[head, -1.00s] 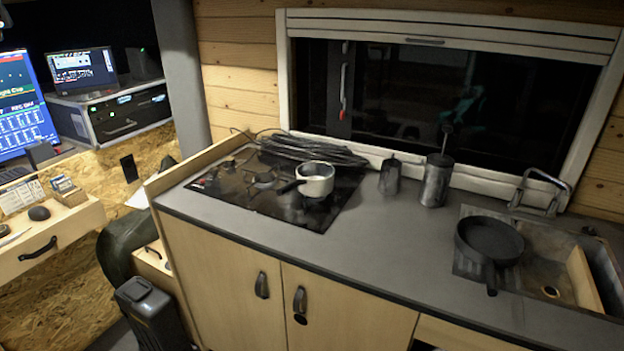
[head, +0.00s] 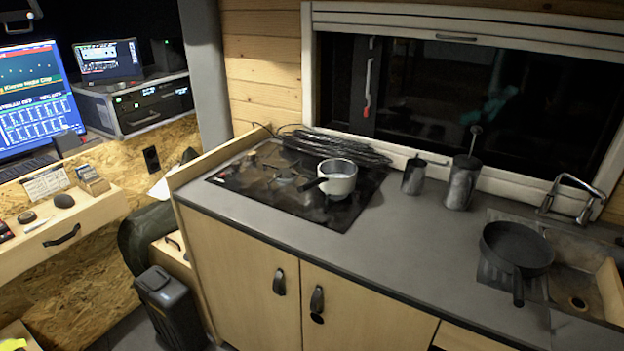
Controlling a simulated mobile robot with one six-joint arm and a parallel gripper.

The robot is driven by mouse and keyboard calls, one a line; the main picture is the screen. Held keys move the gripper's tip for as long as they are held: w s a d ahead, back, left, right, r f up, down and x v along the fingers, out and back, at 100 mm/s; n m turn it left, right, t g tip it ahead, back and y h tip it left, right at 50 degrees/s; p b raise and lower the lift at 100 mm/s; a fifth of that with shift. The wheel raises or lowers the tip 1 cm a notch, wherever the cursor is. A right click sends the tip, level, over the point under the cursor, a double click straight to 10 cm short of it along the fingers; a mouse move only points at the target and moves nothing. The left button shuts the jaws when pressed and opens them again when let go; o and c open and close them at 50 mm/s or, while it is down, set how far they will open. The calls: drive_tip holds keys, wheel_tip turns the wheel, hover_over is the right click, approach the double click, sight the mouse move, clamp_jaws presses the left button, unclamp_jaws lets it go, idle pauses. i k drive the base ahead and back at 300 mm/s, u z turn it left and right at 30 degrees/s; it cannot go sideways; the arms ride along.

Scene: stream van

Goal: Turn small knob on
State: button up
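A black glass hob (head: 345,212) is set into the grey counter, left of the middle of the head view. A small light-coloured pot (head: 341,181) with a dark handle stands on it. Small dark shapes and a red mark (head: 222,177) show along the hob's left side. They are too small and dim for me to tell which is the small knob or how it is turned. My gripper is not clearly seen in this view.
A coiled black cable (head: 335,147) lies behind the hob. A dark mug (head: 414,177), a tall dark pot (head: 461,183) and a frying pan (head: 517,247) by the sink stand to the right. The counter (head: 410,250) is bare in front. A black bin (head: 165,305) stands lower left.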

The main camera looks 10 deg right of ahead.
sight(235, 165)
drive_tip(key=k, duration=0.65)
drive_tip(key=u, duration=0.55)
drive_tip(key=i, duration=0.9)
drive_tip(key=u, duration=0.9)
drive_tip(key=i, duration=0.6)
drive_tip(key=u, duration=0.2)
